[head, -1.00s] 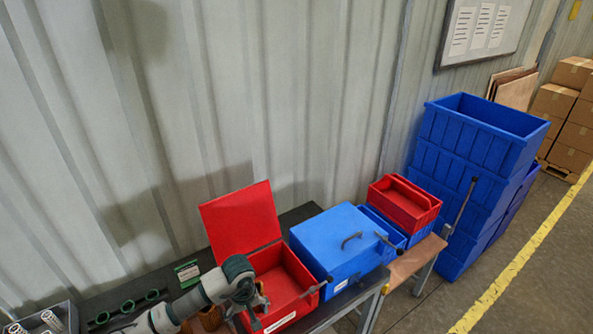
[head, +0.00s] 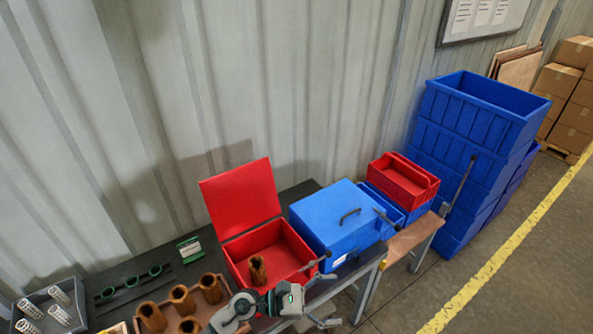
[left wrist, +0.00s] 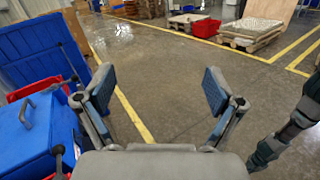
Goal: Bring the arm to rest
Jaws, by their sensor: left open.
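My left gripper (head: 326,320) is at the bottom of the head view, in front of the red box and the blue box. In the left wrist view its two fingers (left wrist: 158,92) stand wide apart with nothing between them, and open floor shows beyond. The red box (head: 297,245) has its lid raised, and one brown cartridge (head: 258,270) stands inside it. Several more brown cartridges (head: 182,299) stand in a tray at the lower left, partly cut off by the frame and my arm. My right gripper is not in view.
A shut blue box (head: 335,222) with a handle stands right of the red box; it also shows in the left wrist view (left wrist: 38,130). Red and blue bins (head: 405,178) and tall stacked blue crates (head: 475,135) stand farther right. A grey bin (head: 28,300) holds white springs. Floor is clear at right.

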